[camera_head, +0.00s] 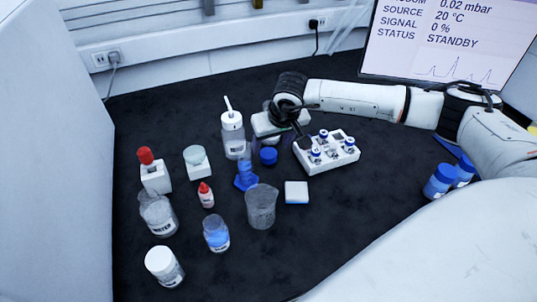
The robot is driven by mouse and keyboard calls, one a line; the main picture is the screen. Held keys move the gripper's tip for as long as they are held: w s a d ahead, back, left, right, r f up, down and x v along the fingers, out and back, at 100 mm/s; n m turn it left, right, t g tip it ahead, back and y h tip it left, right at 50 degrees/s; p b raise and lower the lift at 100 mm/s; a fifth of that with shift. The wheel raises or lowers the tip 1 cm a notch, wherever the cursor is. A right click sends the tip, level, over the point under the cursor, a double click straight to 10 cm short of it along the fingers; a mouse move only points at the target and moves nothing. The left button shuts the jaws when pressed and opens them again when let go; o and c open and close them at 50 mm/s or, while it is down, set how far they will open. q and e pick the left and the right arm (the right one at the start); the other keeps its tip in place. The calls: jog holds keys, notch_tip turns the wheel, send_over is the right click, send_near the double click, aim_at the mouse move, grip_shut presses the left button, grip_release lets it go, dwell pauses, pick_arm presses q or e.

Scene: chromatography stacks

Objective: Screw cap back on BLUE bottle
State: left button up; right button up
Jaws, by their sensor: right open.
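A small jar with blue contents (216,235) stands upright at the front middle in the head view; its top looks uncapped, and its label is too small to read. A loose blue cap (268,156) lies on the dark mat behind the beakers. My right gripper (298,134) points down beside the white vial rack (327,153), behind and right of the blue cap. It is open and appears empty; its fingertips are partly hidden against the dark mat. My left gripper is not in view.
A glass beaker (261,206), a red-tipped dropper bottle (205,195) and a white-capped jar (164,266) crowd around the blue jar. A wash bottle (233,135) stands behind. Blue-capped bottles (440,181) stand at right.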

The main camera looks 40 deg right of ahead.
aim_at(269, 154)
jog(key=shift+p+x, duration=0.4)
jog(key=shift+x, duration=2.2)
jog(key=shift+s, duration=0.25)
jog(key=c, duration=1.1)
